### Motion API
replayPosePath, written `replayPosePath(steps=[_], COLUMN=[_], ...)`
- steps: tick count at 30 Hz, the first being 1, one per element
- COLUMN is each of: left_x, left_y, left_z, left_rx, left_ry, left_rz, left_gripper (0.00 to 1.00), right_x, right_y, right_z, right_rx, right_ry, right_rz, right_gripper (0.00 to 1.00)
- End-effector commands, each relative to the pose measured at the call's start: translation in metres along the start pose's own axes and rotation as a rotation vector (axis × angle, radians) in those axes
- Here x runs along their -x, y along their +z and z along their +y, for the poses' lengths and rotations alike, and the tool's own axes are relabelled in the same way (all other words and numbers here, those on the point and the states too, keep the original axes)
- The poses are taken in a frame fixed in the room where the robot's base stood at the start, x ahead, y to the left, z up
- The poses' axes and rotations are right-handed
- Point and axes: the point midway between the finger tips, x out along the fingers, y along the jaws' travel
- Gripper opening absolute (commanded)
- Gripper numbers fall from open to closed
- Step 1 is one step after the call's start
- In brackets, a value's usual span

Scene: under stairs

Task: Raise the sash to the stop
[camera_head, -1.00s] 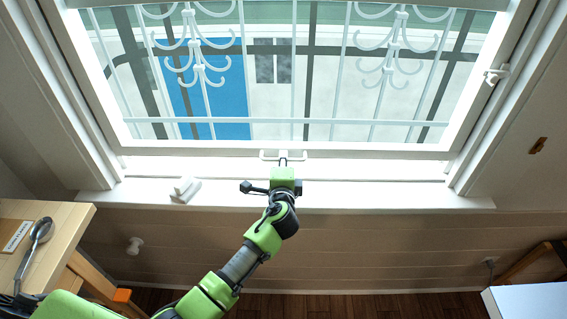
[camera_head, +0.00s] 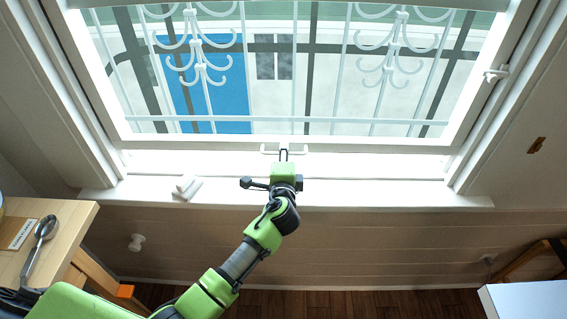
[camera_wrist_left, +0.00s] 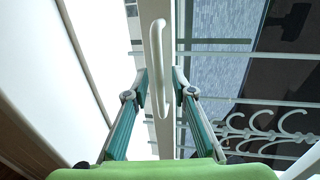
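The window sash (camera_head: 350,149) is a white frame with a glazed pane, and its bottom rail stands a little above the sill. A white bar handle (camera_head: 270,151) sits on the middle of that rail; it also shows in the left wrist view (camera_wrist_left: 156,60). My left gripper (camera_head: 284,155) is at the handle. The sash's top is out of view. My right gripper is not in view.
A white latch piece (camera_head: 186,187) lies on the sill (camera_head: 400,196). A white catch (camera_head: 496,74) is on the right frame.

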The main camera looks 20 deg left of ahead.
Motion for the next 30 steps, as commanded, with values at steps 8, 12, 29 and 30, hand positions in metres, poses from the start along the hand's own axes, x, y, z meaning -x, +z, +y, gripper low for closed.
replayPosePath(steps=[8,12,29,30], left_x=[0.049,0.076,0.113,0.113], left_y=[-0.001,0.000,0.000,0.000], left_z=[0.002,0.001,-0.002,-0.002], left_rx=[0.002,0.002,0.001,0.001], left_ry=[0.002,0.001,-0.002,-0.002], left_rz=[0.002,0.001,0.000,0.000], left_gripper=[0.24,0.24,0.24,0.24], right_x=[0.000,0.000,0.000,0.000], right_y=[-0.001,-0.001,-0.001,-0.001], right_z=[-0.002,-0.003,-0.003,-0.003], right_rx=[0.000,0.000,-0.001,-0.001], right_ry=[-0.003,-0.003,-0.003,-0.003], right_rz=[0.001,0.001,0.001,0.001], right_gripper=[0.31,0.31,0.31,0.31])
